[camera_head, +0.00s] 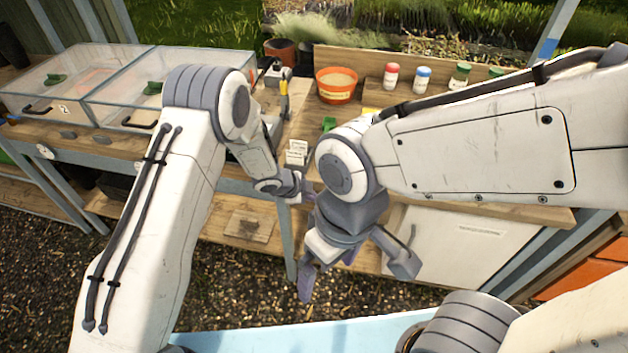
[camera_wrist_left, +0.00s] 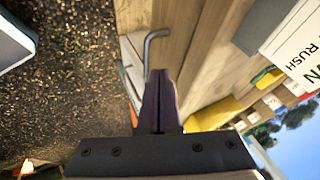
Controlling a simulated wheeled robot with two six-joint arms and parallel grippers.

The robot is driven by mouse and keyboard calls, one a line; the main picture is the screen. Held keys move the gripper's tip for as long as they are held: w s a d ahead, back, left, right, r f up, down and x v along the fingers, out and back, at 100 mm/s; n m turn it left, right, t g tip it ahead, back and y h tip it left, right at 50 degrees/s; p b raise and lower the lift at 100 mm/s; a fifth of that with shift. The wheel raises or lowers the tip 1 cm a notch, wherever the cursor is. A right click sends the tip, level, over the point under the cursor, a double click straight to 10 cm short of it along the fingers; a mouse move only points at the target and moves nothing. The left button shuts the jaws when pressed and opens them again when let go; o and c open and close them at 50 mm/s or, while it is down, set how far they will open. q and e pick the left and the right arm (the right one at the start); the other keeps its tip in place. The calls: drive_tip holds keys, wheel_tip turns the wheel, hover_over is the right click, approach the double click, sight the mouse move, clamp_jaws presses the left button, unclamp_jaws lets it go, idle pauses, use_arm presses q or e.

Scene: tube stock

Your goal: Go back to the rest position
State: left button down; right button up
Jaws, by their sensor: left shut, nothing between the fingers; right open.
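My left arm reaches in from the left in the head view. Its gripper (camera_head: 303,190) is at the front edge of the wooden bench (camera_head: 420,203), partly hidden beside my right arm. In the left wrist view the dark fingers of this gripper (camera_wrist_left: 160,85) are pressed together with nothing between them. My right gripper (camera_head: 350,275) hangs pointing down in front of the bench, its fingers spread wide and empty.
Two clear-lidded boxes (camera_head: 85,62) stand on the left of the bench. An orange pot (camera_head: 337,85) and jars with red (camera_head: 391,76) and blue (camera_head: 422,79) lids stand at the back. A white panel (camera_head: 470,250) is below the bench. Gravel (camera_head: 235,290) lies in front.

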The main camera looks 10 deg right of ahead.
use_arm(q)
drive_tip(key=shift+a+r, duration=0.1)
drive_tip(key=shift+a, duration=0.05)
drive_tip(key=s+a+r+n+t+y, duration=0.1)
drive_tip(key=s+a+r+n+y, duration=0.15)
drive_tip(key=r, duration=0.55)
drive_tip(key=s+a+r+n+y, duration=0.15)
drive_tip(key=s+r+n, duration=0.25)
drive_tip(key=r, duration=0.4)
drive_tip(key=s+a+r+n+g, duration=0.1)
drive_tip(key=s+a+r+n, duration=0.1)
drive_tip(key=s, duration=0.7)
drive_tip(key=s+a+r+n+g, duration=0.2)
drive_tip(key=s+r, duration=0.1)
drive_tip(key=s, duration=0.6)
drive_tip(key=s+a+r+n+g+y, duration=0.1)
drive_tip(key=s+a+r+n+g, duration=0.1)
drive_tip(key=s, duration=0.7)
drive_tip(key=shift+s+a+r, duration=0.15)
drive_tip(key=shift+s+r, duration=0.15)
drive_tip(key=shift+r, duration=0.3)
